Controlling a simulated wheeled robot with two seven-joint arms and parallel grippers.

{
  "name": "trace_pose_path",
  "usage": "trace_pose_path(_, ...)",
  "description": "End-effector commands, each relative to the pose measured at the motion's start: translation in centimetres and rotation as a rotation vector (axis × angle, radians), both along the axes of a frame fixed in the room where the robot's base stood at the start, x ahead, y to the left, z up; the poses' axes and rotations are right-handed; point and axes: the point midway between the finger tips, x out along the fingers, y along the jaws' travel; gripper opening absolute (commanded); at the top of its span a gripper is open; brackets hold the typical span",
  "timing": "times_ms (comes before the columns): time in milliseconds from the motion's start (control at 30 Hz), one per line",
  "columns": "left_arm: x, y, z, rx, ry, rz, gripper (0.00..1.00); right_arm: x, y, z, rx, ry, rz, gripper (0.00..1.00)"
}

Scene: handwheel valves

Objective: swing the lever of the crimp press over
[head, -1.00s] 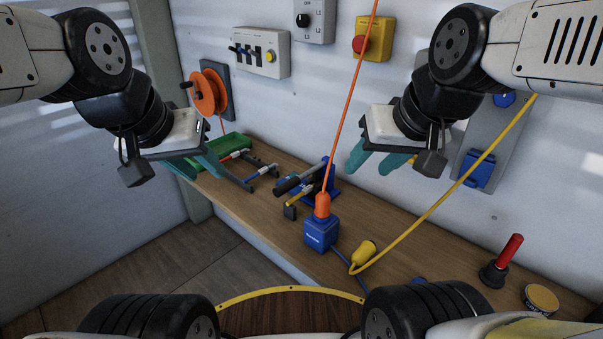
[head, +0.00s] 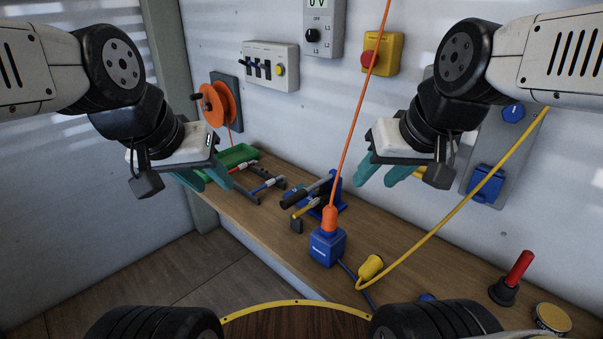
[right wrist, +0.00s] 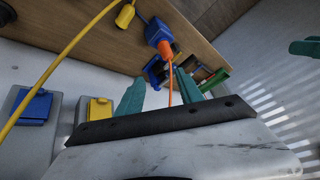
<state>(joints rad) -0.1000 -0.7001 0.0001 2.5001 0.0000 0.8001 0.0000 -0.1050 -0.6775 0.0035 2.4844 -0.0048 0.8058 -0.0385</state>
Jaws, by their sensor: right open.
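The crimp press (head: 331,199) is a blue device on the bench, partly hidden behind other items. A dark lever with a black grip (head: 296,197) slants down to the left from it, and a yellow-handled part (head: 306,209) lies beside it. My right gripper (head: 373,182) is open and empty, above and right of the press, touching nothing visible. In the right wrist view its teal fingers (right wrist: 160,92) stand apart, with the press (right wrist: 155,70) beyond them. My left gripper (head: 214,188) is open and empty, near the green tray, left of the press.
An orange cord drops to a blue box (head: 327,247) in front of the press. A yellow cable runs to a yellow plug (head: 371,267). A green tray (head: 237,154) and tools lie at the left. A red-handled item (head: 519,268) stands at the right. Switch boxes line the wall.

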Motion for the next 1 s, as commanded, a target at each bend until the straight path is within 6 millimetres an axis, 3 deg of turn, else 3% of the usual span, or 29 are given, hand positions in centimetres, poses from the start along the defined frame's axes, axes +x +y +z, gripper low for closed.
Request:
trace_pose_path(167,0.0,0.0,0.0,0.0,0.0,0.0,0.37,3.0,1.5,0.2,-0.164,0.034,0.281,0.44)
trace_pose_path(367,0.0,0.0,0.0,0.0,0.0,0.0,0.37,7.8,4.7,-0.5,-0.396,0.075,0.782,0.44)
trace_pose_path(700,0.0,0.0,0.0,0.0,0.0,0.0,0.37,15.0,12.4,-5.2,-0.645,0.097,1.675,0.44)
trace_pose_path(833,0.0,0.0,0.0,0.0,0.0,0.0,0.37,16.6,15.0,-7.3,-0.681,0.086,1.947,0.44)
trace_pose_path(1000,0.0,0.0,0.0,0.0,0.0,0.0,0.37,17.6,16.9,-9.0,-0.697,0.069,2.144,0.44)
